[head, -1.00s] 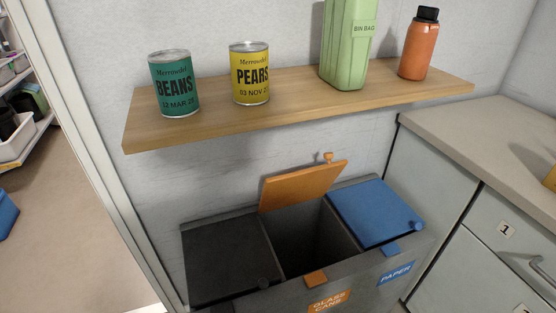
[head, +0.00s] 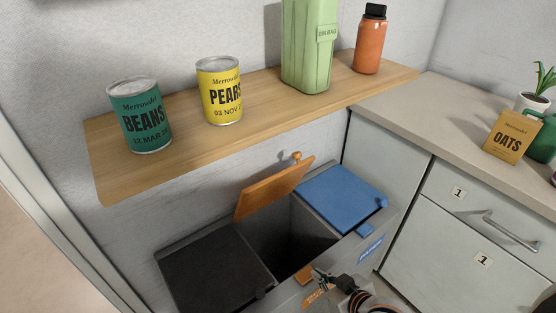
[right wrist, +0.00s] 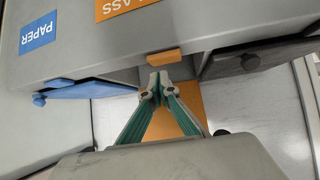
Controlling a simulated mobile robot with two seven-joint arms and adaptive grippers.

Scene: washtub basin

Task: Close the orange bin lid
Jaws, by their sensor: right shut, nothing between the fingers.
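The orange lid (head: 274,188) of the middle bin stands raised, leaning back toward the wall, with a small knob (head: 296,156) at its upper edge. The bin's opening (head: 292,238) below it is dark and uncovered. My right gripper (head: 318,272) shows at the bottom of the head view, near the orange tab (head: 304,274) on the bin's front edge. In the right wrist view the gripper (right wrist: 158,82) has its fingertips together and empty, with the orange lid (right wrist: 168,122) behind the fingers and the orange tab (right wrist: 164,57) just past the tips. My left gripper is not in view.
A black lid (head: 212,272) and a blue lid (head: 340,197) lie shut on either side. The wooden shelf (head: 260,108) above holds the beans can (head: 140,115), pears can (head: 220,90), green bin-bag box (head: 308,45) and orange bottle (head: 369,42). Grey cabinets (head: 455,225) stand right.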

